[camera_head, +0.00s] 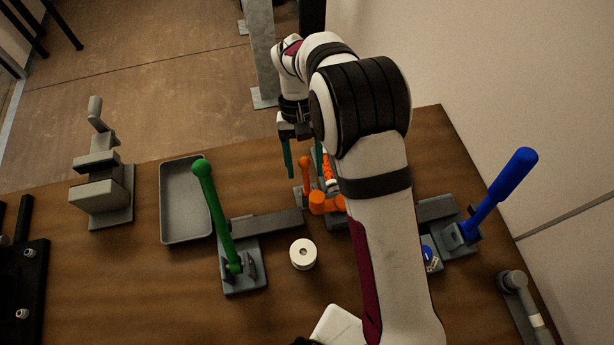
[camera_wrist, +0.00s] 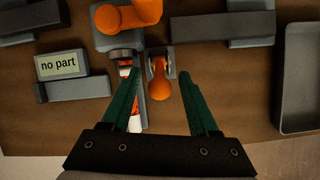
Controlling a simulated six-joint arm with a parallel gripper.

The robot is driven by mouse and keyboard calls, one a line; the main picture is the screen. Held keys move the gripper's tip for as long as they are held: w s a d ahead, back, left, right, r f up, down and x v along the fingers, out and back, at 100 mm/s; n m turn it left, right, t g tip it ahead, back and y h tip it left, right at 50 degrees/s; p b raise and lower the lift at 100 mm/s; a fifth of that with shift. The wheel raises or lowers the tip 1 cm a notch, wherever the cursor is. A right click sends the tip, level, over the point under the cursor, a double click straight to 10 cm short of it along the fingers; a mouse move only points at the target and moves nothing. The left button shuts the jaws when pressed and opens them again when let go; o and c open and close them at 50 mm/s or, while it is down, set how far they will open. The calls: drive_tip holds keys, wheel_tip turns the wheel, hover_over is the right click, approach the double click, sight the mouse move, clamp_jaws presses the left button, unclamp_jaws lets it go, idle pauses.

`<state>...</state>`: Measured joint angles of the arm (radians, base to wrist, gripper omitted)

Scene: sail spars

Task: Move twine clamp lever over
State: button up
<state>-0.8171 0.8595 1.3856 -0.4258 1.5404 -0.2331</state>
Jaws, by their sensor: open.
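A small orange lever with a rounded knob (camera_head: 305,163) stands on a grey base near the table's far edge. It also shows in the wrist view (camera_wrist: 160,88). Nothing labels it as the twine clamp lever; green and blue levers are also in view. My gripper (camera_head: 306,174) is open and empty, its green fingers pointing down on either side of the orange lever as seen in the wrist view (camera_wrist: 158,74). I cannot tell whether they touch it. Next to it is a larger orange handle (camera_wrist: 128,16) and an orange-and-white part (camera_wrist: 134,112). My arm hides part of this area in the head view.
A green lever (camera_head: 214,210), a grey tray (camera_head: 185,205) and a grey clamp-like fixture (camera_head: 100,190) stand left. A white spool (camera_head: 303,254) sits in front. A blue lever (camera_head: 502,188) rises at right. A display reads "no part" (camera_wrist: 60,65).

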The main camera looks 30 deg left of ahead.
sight(307, 182)
drive_tip(key=x, duration=0.4)
drive_tip(key=shift+f, duration=0.25)
clamp_jaws()
idle(1.2)
